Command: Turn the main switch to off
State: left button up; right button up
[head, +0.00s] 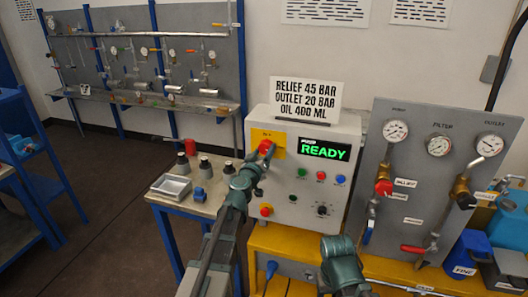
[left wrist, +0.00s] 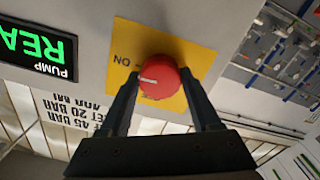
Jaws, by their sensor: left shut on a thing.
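The main switch is a red round knob (head: 265,146) on a yellow plate at the upper left of the pale control box (head: 268,123). In the left wrist view the knob (left wrist: 160,78) has a white mark pointing left, toward the printed word ON on the yellow plate (left wrist: 130,42). My left gripper (head: 268,153) is at the box front. Its two fingers (left wrist: 160,88) are shut on the knob, one on each side. The OFF marking is not readable. Part of a teal arm of mine shows at the bottom; my right gripper does not show.
The box has a green READY display (head: 323,150), small coloured buttons, a red lower knob (head: 266,210) and a black dial (head: 322,210). A sign (head: 307,98) stands on top. A gauge panel (head: 415,170) is at right. A side table (head: 210,203) holds a tray (head: 171,187) and small parts.

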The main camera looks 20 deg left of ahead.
pick_arm(q)
jog(key=n, duration=0.8)
jog(key=shift+n, duration=0.3)
jog(key=n, duration=0.4)
jog(key=shift+n, duration=2.3)
jog(key=o, duration=1.4)
jog(key=shift+s, duration=0.1)
